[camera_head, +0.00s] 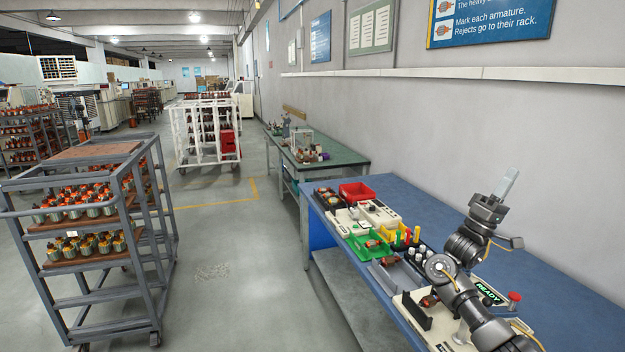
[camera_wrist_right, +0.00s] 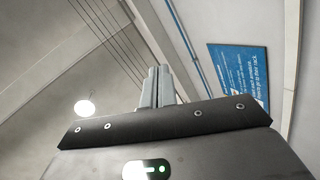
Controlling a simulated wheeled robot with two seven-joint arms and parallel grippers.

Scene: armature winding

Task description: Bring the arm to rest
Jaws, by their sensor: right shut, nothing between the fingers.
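My right arm comes in from the lower right in the head view, bent up over the blue bench. My right gripper (camera_head: 508,184) points upward in front of the grey wall, clear of everything on the bench. In the right wrist view its two grey fingers (camera_wrist_right: 157,86) stand side by side, closed together, with nothing between them. That view looks up at the ceiling and the upper wall. My left arm and gripper do not show in either view.
The blue bench (camera_head: 570,290) holds a red bin (camera_head: 357,193), a green tray (camera_head: 369,247), testers and a red button (camera_head: 515,296). A blue sign (camera_wrist_right: 240,78) hangs on the wall. A grey cart (camera_head: 90,222) with armatures stands left.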

